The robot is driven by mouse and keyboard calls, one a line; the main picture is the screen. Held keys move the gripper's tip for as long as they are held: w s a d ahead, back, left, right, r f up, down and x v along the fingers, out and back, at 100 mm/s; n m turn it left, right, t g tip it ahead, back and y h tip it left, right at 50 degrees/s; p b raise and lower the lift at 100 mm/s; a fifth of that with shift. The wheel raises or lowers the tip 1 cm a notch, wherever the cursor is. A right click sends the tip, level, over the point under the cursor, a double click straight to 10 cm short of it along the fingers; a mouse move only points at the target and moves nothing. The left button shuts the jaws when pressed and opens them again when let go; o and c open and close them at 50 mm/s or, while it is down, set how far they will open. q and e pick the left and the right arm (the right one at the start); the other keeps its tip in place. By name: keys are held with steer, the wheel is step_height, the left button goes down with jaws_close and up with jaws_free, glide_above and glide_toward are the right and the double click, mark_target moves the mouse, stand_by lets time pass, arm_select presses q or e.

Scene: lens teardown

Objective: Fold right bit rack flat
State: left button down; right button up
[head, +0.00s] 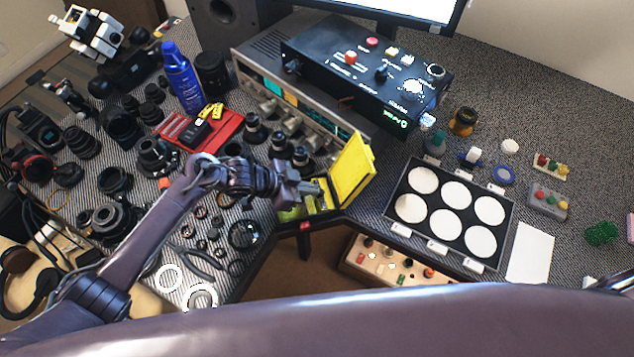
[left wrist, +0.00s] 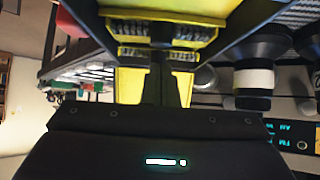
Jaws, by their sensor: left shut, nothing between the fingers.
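A small box with an upright yellow lid (head: 353,170) stands open at the desk's inner edge. Yellow bit racks (head: 290,214) show inside it, partly covered by my gripper. My left gripper (head: 318,188) is shut and empty, at the box's opening beside the lid. In the left wrist view, yellow racks with rows of dark bits (left wrist: 165,32) lie beyond the shut fingers (left wrist: 170,75). Yellow surfaces show on both sides of the fingers. I cannot tell whether the fingers touch the right rack, or how far it is tilted. My right gripper is not in view.
Behind the box stand dark lens-like cylinders (head: 278,142) and a grey radio unit (head: 260,85). A tray of white discs (head: 400,208) lies to the right. A red tray (head: 222,128) and many lens parts crowd the left.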

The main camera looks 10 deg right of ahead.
arm_select(q)
steer(key=shift+s+a+f, duration=0.15)
steer(key=shift+a+f, duration=0.1)
steer(key=shift+f, duration=0.15)
steer(key=shift+a+f, duration=0.1)
steer(key=shift+f, duration=0.05)
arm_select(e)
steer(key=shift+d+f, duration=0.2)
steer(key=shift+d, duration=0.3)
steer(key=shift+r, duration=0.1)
arm_select(q)
step_height(320, 180, up, 5)
steer(key=p, duration=0.4)
steer(key=shift+a, duration=0.1)
steer(key=shift+s+a+f+b, duration=0.1)
steer(key=shift+a+f+b, duration=0.05)
steer(key=shift+a+b, duration=0.4)
steer(key=shift+s+a+f+b, duration=0.15)
steer(key=shift+a+b, duration=0.15)
steer(key=shift+a, duration=0.35)
steer(key=a+r+b, duration=0.1)
steer(key=a+r, duration=0.1)
steer(key=a, duration=0.5)
steer(key=shift+s+r, duration=0.15)
steer(key=shift+s, duration=0.3)
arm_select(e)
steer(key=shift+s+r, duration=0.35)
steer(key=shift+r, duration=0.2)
